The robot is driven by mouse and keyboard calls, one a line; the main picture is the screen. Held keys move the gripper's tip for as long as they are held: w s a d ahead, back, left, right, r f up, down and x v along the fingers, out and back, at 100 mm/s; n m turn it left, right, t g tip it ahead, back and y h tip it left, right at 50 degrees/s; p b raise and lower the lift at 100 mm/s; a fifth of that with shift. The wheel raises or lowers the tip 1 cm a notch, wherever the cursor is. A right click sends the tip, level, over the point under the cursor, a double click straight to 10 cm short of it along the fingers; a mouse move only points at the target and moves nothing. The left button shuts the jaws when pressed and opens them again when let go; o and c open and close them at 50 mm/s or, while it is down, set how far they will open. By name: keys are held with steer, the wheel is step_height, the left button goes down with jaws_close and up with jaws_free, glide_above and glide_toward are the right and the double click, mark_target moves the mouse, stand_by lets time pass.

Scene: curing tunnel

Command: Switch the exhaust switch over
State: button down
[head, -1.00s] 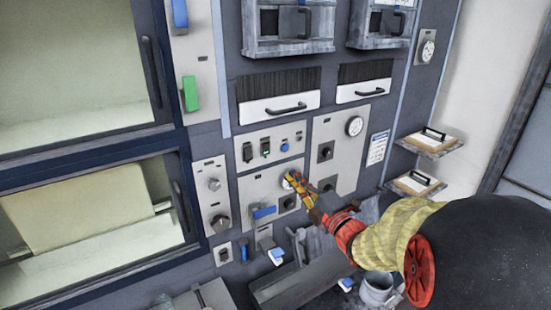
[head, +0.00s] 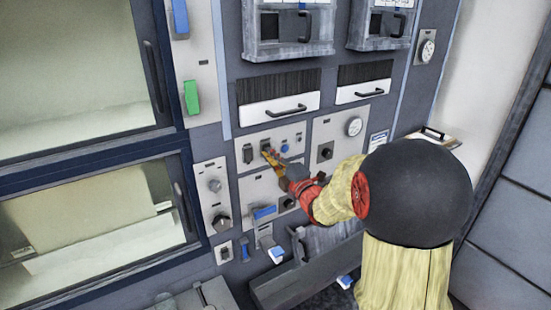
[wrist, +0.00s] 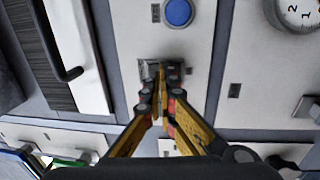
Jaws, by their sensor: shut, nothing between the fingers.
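A panel on the machine front carries two small dark switches and a blue button. The right one of the two switches (head: 264,143) is at my gripper (head: 269,154), and its lower part is hidden by the fingers. In the wrist view this switch (wrist: 174,70) sits on a small grey plate, straight ahead of my gripper (wrist: 158,86). The fingers are shut and empty, with the tips at or very close to the switch. I cannot tell whether they touch it, nor which way it is set. The labels are too small to read, so I cannot confirm which is the exhaust switch.
The other dark switch (head: 248,153) is just left. The blue button (head: 284,149) is just right; it also shows in the wrist view (wrist: 178,12). A blue lever (head: 264,212) and a knob (head: 222,223) are below. A drawer handle (head: 287,109) juts out above.

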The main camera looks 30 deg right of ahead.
steer(key=shift+w, duration=0.1)
stand_by(0.3)
steer(key=shift+w+r+g+b, duration=0.35)
steer(key=shift+r+g, duration=0.1)
steer(key=shift+g, duration=0.35)
